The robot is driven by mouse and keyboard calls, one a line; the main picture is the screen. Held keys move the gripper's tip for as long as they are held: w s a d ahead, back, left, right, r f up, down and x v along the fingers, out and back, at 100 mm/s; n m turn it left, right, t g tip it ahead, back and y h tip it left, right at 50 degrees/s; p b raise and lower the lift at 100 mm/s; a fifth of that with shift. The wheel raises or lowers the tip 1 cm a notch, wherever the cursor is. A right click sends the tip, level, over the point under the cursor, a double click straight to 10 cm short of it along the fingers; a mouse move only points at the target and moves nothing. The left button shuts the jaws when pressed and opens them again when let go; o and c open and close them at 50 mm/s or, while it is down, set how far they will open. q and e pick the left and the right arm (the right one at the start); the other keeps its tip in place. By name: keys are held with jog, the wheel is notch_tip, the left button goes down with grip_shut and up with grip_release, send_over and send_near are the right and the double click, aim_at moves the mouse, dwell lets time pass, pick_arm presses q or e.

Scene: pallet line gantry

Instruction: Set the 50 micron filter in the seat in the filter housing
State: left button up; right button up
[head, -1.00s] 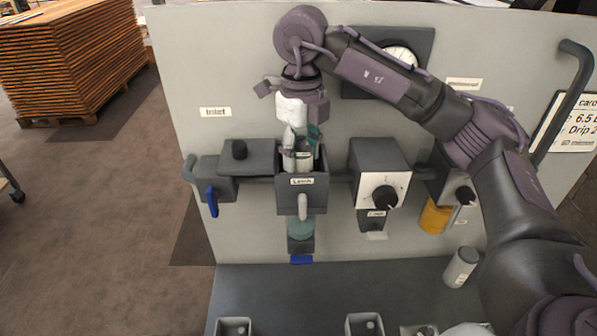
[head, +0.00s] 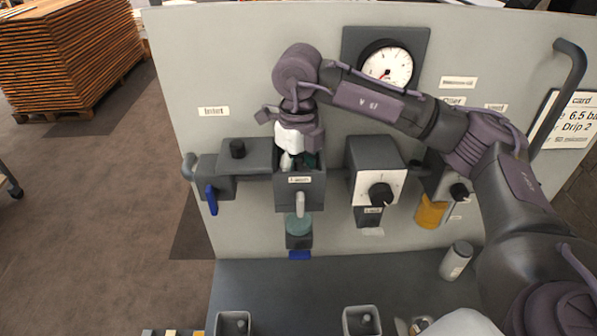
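The filter housing (head: 300,197) is a dark grey open-topped box with a label and a light handle on its front, mounted on the grey panel. My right gripper (head: 298,160) points down into its open top. One pale finger shows at the rim; the fingertips are hidden inside the housing. A bit of dark green shows beside the fingers. The filter and the seat are hidden behind the housing's front wall, so I cannot tell whether the fingers still grip the filter. My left gripper is not in view.
A gauge (head: 387,65) and a knob box (head: 375,175) are right of the housing. A blue-handled valve (head: 211,199) is to its left, and a teal bowl (head: 299,224) hangs below. A grey cylinder (head: 456,260) and open boxes (head: 233,324) stand on the shelf.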

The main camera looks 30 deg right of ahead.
aim_at(298, 159)
jog(key=shift+r+p, duration=0.3)
jog(key=shift+r+b, duration=0.3)
jog(key=shift+b, duration=0.1)
notch_tip(298, 159, up, 5)
jog(key=shift+r+b, duration=0.1)
jog(key=shift+b, duration=0.8)
notch_tip(298, 159, up, 6)
jog(key=shift+f, duration=0.1)
jog(key=shift+s, duration=0.1)
